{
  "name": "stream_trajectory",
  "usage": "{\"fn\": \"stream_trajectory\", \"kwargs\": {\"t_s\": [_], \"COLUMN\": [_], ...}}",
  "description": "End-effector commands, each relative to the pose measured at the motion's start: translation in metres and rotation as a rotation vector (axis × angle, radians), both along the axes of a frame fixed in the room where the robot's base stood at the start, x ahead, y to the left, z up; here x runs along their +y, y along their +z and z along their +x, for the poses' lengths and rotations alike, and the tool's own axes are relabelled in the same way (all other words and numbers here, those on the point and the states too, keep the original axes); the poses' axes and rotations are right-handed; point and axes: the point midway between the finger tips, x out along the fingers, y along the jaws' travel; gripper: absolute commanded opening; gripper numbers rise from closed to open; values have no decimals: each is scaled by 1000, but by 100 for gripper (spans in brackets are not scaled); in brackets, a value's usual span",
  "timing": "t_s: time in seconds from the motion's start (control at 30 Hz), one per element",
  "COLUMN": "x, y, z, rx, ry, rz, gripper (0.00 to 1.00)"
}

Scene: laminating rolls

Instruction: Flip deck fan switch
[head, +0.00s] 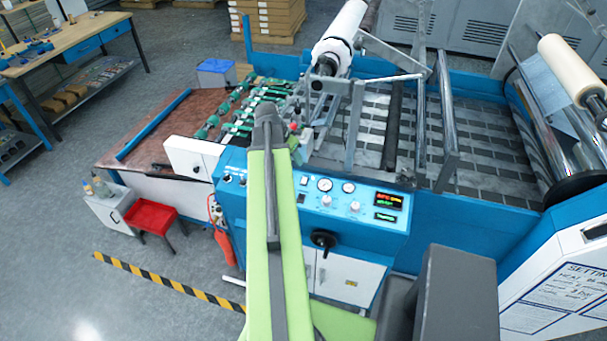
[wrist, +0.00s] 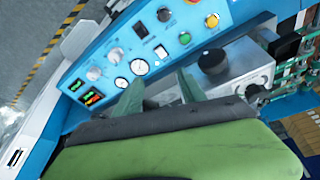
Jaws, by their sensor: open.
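The blue control panel (head: 340,215) is on the front of the laminating machine; it also fills the upper middle of the wrist view (wrist: 115,50). A small black switch (wrist: 141,30) and a pale lit switch (wrist: 161,52) sit on it near the round gauges. In the head view small switches (head: 304,181) show just right of my arm. I cannot read which one is the deck fan switch. My gripper (wrist: 160,85) is open and empty, its two fingers pointing toward the panel near the gauges. In the head view my arm hides part of the panel.
Red and green displays (head: 388,201) are at the panel's right. A red stool (head: 150,216) stands on the floor at left.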

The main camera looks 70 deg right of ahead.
Motion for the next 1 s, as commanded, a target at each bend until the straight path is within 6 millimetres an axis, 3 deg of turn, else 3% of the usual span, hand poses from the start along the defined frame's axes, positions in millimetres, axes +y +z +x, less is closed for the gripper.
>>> {"fn": "stream_trajectory", "kwargs": {"t_s": [0.27,0.8,1.0], "x": [-6,-47,-60], "y": [-24,-132,-161], "z": [-1,-15,-20], "rx": [1,0,0], "ry": [4,3,4], "rz": [1,1,1], "gripper": [48,48,48]}}
